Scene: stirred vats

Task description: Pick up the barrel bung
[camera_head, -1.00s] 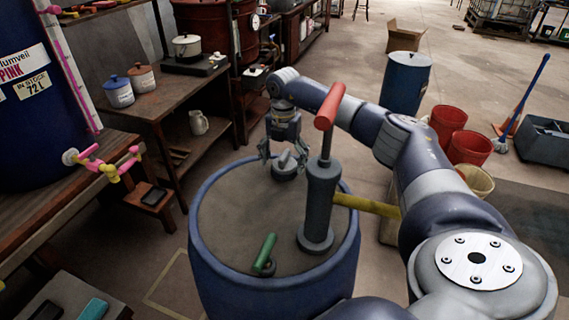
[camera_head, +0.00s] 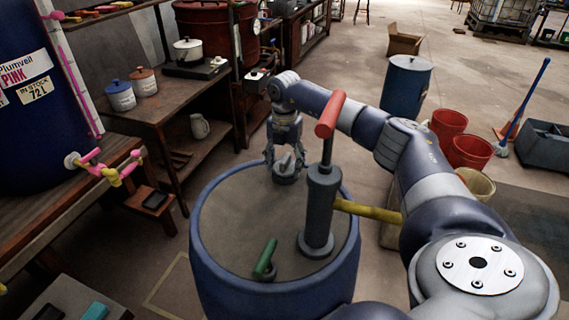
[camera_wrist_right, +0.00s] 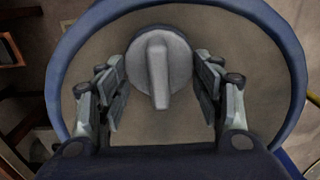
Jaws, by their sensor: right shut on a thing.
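The barrel bung (camera_head: 286,178) is a grey round plug with a raised bar grip, at the far part of the blue drum's (camera_head: 222,205) top. In the right wrist view the bung (camera_wrist_right: 158,75) is between the two fingers, its bar pointing toward the palm. My right gripper (camera_head: 285,162) reaches down from above and is shut on the bung, one finger on each side; it also shows in the right wrist view (camera_wrist_right: 162,82). The bung appears still at the lid; whether it is clear of it cannot be told. My left gripper is not in view.
A grey pump (camera_head: 320,205) with a red handle (camera_head: 329,114) and yellow spout (camera_head: 366,209) stands on the drum, close to my right arm. A green-handled fitting (camera_head: 265,258) sits nearer. Shelves with pots (camera_head: 121,95) stand left; red buckets (camera_head: 470,150) are right.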

